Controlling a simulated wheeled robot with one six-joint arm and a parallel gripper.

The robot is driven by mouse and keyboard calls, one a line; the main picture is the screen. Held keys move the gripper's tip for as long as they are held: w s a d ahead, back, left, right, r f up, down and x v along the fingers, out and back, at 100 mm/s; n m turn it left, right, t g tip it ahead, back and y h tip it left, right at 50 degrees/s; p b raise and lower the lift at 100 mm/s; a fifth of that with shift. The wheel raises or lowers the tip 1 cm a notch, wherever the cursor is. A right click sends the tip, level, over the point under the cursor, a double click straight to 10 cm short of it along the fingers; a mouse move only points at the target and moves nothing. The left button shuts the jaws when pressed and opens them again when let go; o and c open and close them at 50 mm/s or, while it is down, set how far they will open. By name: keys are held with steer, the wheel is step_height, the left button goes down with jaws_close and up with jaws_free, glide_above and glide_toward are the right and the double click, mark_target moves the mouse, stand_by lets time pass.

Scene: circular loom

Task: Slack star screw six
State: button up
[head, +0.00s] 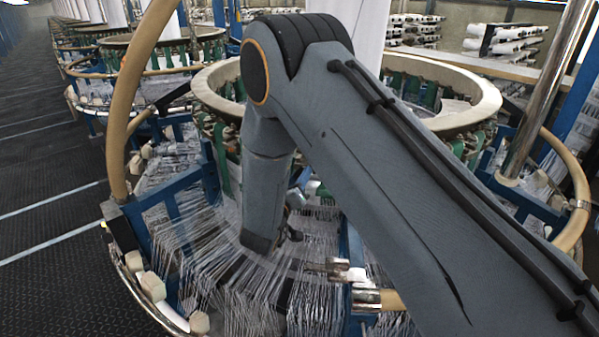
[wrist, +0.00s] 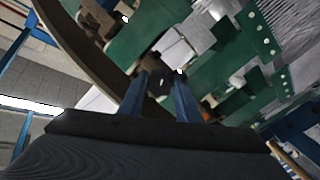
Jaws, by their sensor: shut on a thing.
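In the wrist view, the two blue fingers of my gripper (wrist: 161,79) reach up from the bottom of the picture toward the loom's green parts. A small dark star screw (wrist: 158,87) sits between the fingertips, and they are shut on it. The screw is partly hidden by the fingers and in shadow, so its number cannot be read. In the head view my arm covers the middle of the loom, and neither the gripper's fingertips nor the screw can be made out there.
Green brackets (wrist: 228,55) and a curved brown ring (wrist: 85,50) lie close around the fingers. In the head view the loom's pale top ring (head: 470,112), a tan curved rail (head: 124,90) and many white threads (head: 185,240) surround my arm. The dark floor (head: 45,200) at left is clear.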

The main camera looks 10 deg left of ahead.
steer(key=shift+r+n, duration=0.1)
steer(key=shift+n, duration=0.6)
steer(key=o, duration=1.1)
steer(key=p+v, duration=0.2)
steer(key=v, duration=0.5)
steer(key=shift+p, duration=0.35)
